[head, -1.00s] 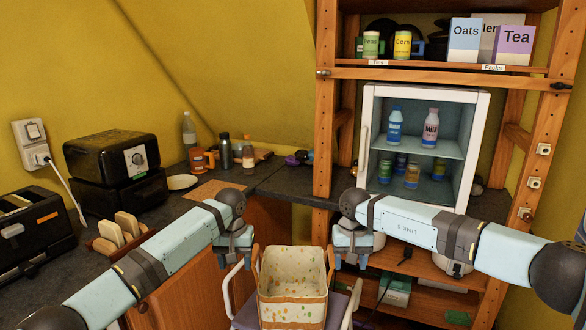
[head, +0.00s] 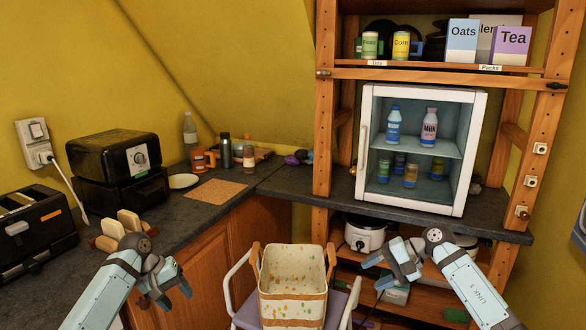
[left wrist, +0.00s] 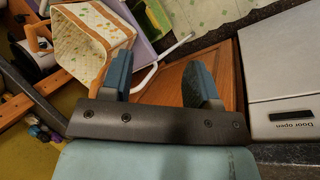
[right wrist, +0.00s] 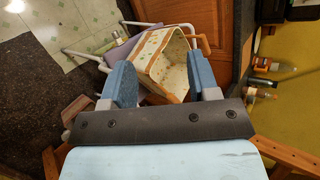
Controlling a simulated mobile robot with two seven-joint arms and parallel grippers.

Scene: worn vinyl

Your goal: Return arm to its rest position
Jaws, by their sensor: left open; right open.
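My left gripper (head: 166,288) is in the lower left of the head view, in front of the wooden cupboard doors. It is open and empty; its two blue fingers (left wrist: 162,85) stand apart in the left wrist view. My right gripper (head: 382,272) is at the lower right of the head view, in front of the lower shelves. It is open, with nothing between its fingers (right wrist: 166,85) in the right wrist view. A patterned fabric basket (head: 292,308) on a chair stands between the two grippers, apart from both.
A small open fridge (head: 418,150) with bottles and jars stands at the back right. A white cooker (head: 363,235) sits on the lower shelf.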

